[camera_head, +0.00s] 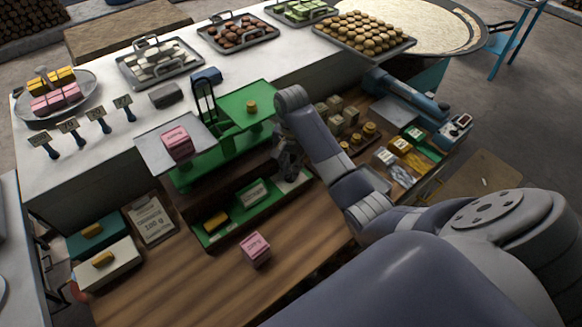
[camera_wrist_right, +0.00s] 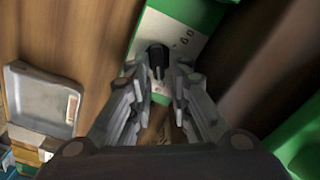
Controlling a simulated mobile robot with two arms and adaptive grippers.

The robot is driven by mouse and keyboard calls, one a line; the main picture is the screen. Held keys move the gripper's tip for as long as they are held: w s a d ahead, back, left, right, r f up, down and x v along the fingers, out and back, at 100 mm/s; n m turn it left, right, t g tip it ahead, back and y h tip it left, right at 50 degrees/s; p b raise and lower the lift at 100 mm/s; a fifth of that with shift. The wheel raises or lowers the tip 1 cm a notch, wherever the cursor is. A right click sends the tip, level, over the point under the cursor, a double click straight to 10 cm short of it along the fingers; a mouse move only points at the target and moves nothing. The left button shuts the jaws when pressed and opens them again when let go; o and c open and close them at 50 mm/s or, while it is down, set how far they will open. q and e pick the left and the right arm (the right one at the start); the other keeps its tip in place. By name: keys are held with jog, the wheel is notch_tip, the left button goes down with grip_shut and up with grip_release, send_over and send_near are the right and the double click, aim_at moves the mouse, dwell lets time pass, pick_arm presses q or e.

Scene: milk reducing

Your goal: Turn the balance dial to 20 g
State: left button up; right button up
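The green balance (camera_head: 218,150) stands on the wooden worktop. Its left metal pan holds a pink block (camera_head: 177,142); its right green pan holds a small brass weight (camera_head: 251,106). In the wrist view, the dial is a small black knob (camera_wrist_right: 157,57) on a white, green-edged panel (camera_wrist_right: 186,32) with printed figures, too small to read surely. My right gripper (camera_head: 288,168) hangs low beside the balance's right end. In the wrist view, its fingers (camera_wrist_right: 163,74) are apart, with the knob between and just beyond their tips; contact is unclear. My left gripper is out of view.
A pink block (camera_head: 255,248) sits on the front worktop. Several small blocks and weights (camera_head: 352,140) stand right of my right arm. The worktop's front centre has free room.

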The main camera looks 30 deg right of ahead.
jog(key=shift+s+a, duration=0.1)
notch_tip(320, 180, up, 6)
jog(key=shift+r, duration=2.95)
